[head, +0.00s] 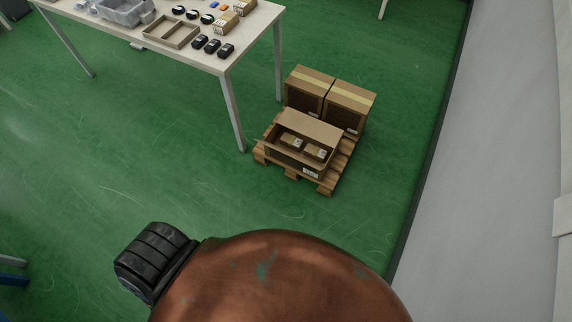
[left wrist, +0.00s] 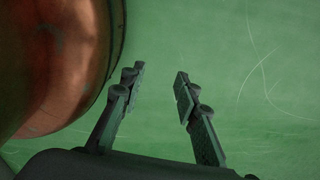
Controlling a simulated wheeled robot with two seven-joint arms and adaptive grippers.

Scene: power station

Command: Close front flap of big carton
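The big carton (head: 291,163) stands on a wooden pallet (head: 328,187) in the head view, to the right of the table. Its top is open and one brown flap (head: 312,125) shows raised along its far side. Small brown boxes (head: 315,151) with white labels lie inside. I cannot make out the front flap's position clearly. My left gripper (left wrist: 160,72) shows in the left wrist view, open and empty above the green floor, far from any carton seen there. My right gripper is in neither view.
Two closed, taped cartons (head: 346,94) stand behind the open one on the pallet. A table (head: 187,57) with trays, black items and small boxes stands at the upper left. A grey wall (head: 500,130) runs along the right. The green floor before the pallet is clear.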

